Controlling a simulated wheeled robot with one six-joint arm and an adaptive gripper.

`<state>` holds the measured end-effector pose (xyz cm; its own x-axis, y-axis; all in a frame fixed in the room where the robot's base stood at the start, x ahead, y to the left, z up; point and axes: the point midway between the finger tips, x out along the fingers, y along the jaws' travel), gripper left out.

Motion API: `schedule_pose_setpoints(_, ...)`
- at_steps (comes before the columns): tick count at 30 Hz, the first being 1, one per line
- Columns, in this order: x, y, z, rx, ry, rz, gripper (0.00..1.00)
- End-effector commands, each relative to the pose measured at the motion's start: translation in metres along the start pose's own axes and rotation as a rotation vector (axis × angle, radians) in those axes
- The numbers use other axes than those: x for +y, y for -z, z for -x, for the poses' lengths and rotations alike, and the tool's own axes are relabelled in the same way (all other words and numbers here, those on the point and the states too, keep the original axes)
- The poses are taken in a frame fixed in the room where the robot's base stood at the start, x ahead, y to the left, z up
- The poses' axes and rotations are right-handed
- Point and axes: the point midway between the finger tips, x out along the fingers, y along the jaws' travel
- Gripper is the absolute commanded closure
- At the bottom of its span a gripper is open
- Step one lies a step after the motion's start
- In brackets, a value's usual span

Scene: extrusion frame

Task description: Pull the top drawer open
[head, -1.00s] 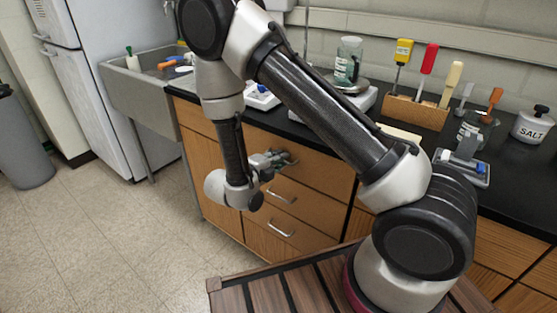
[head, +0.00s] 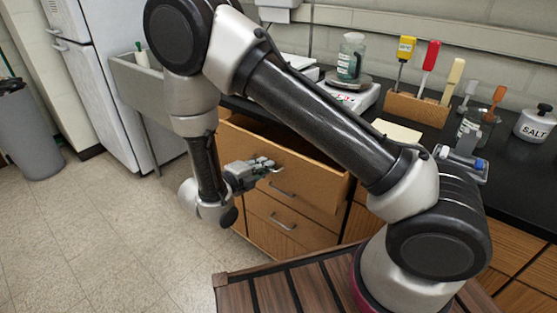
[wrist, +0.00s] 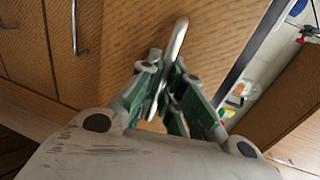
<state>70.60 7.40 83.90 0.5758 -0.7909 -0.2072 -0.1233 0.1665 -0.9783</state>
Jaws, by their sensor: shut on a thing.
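The top drawer (head: 310,180) stands partly open, its front well out from the cabinet and its dark inside showing above the rim. My gripper (head: 265,166) is at the drawer's front, shut on its metal handle. In the wrist view my gripper's green-padded fingers (wrist: 160,88) close around the handle (wrist: 179,40), whose upper end sticks out past the fingertips. The wooden drawer front (wrist: 215,35) fills the middle of that view. My fingers hide part of the handle.
Lower drawers with handles (head: 283,222) are shut below. The black counter (head: 400,118) carries a scale (head: 350,98), a tool block (head: 415,110) and a salt jar (head: 533,124). Small items (wrist: 238,95) show beyond the drawer front's edge.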

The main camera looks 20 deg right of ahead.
Motion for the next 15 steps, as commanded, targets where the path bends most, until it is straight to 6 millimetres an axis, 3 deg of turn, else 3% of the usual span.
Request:
schedule_pose_setpoints(3, 0.008, -0.003, 0.034, -0.006, -0.002, 0.001, 1.00)
schedule_pose_setpoints(15, 0.031, -0.002, 0.141, -0.004, -0.003, 0.001, 1.00)
